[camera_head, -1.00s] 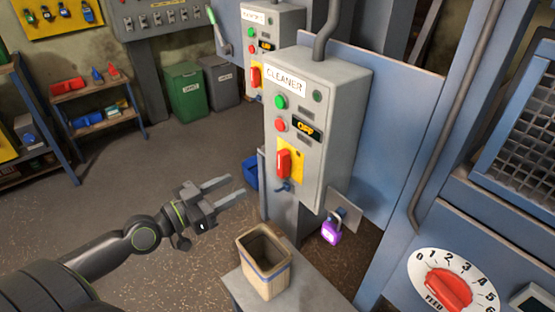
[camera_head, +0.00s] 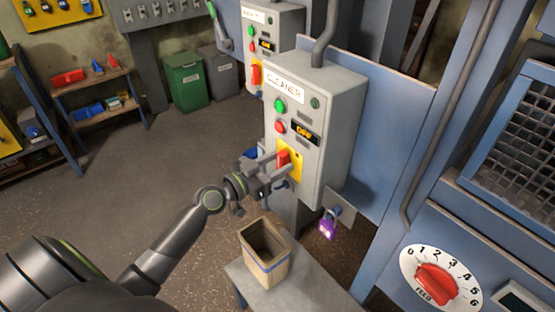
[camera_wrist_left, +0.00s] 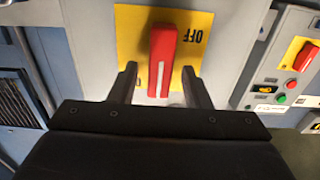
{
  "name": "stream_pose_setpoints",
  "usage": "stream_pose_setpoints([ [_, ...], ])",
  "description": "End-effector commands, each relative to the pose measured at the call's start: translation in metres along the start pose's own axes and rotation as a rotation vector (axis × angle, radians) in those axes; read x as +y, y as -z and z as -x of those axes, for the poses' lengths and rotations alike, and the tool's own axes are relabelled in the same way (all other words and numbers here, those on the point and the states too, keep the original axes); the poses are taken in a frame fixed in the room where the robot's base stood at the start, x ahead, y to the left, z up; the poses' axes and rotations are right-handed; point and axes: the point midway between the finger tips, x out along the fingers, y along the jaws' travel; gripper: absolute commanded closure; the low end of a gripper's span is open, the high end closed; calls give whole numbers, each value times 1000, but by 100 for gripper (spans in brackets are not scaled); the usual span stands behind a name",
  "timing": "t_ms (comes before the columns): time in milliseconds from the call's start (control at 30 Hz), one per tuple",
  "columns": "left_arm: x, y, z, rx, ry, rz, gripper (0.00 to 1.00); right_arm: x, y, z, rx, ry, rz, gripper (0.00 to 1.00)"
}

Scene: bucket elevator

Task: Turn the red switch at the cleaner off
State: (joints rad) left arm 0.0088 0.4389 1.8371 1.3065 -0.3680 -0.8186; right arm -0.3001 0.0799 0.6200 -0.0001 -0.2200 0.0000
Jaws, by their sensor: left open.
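The red switch (camera_head: 284,161) sits on a yellow plate (camera_head: 295,165) on the front of the grey box labelled CLEANER (camera_head: 334,121). In the left wrist view the red switch (camera_wrist_left: 161,60) stands between the two open fingers (camera_wrist_left: 160,85), with gaps on both sides. The word OFF shows on the yellow plate (camera_wrist_left: 192,20) to its right there. My right gripper is not in view.
A purple padlock (camera_head: 328,226) hangs from a bracket at the box's lower right. An open bin (camera_head: 264,262) stands on a grey table below. A second switch box (camera_head: 272,30) stands behind. A FEED dial (camera_head: 437,282) is at lower right.

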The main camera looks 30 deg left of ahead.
Motion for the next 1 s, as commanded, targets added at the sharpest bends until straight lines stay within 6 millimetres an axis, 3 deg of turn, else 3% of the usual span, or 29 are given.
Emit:
stream_pose_setpoints([
  [367, 0, -1, -5, -1, -1, 1, 58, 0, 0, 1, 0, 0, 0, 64],
  [700, 0, 0, -5, -1, 0, 0, 100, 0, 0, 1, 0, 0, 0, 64],
  [1000, 0, -1, -5, -1, 0, 38, 100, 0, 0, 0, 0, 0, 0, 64],
])
